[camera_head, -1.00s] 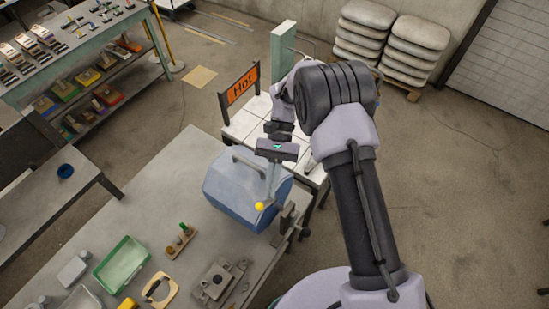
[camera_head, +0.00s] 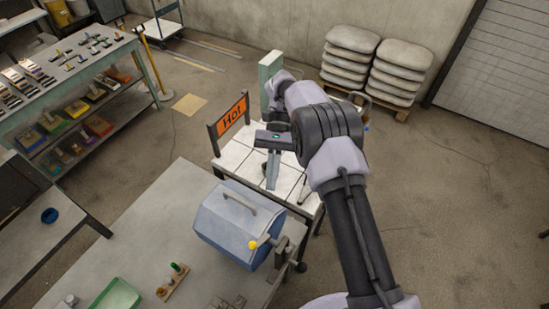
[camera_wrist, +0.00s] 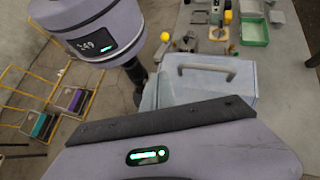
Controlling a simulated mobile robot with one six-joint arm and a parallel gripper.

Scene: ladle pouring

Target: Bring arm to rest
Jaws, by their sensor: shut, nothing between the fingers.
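My gripper (camera_head: 271,184) hangs at the end of my arm in the head view, fingers pointing down. It is shut and empty, over the white-tiled table behind the blue box. My arm reaches up from the lower right and bends at the elbow. In the wrist view the gripper's dark and grey body fills the bottom, and its fingertips are hidden.
The blue lidded box (camera_head: 226,229) with a grey handle stands on the grey workbench (camera_head: 130,228); it also shows in the wrist view (camera_wrist: 220,77). The tiled table (camera_head: 236,155) carries an orange "Hot" sign (camera_head: 232,114). Stacked sacks (camera_head: 400,70) stand behind. Floor at right is clear.

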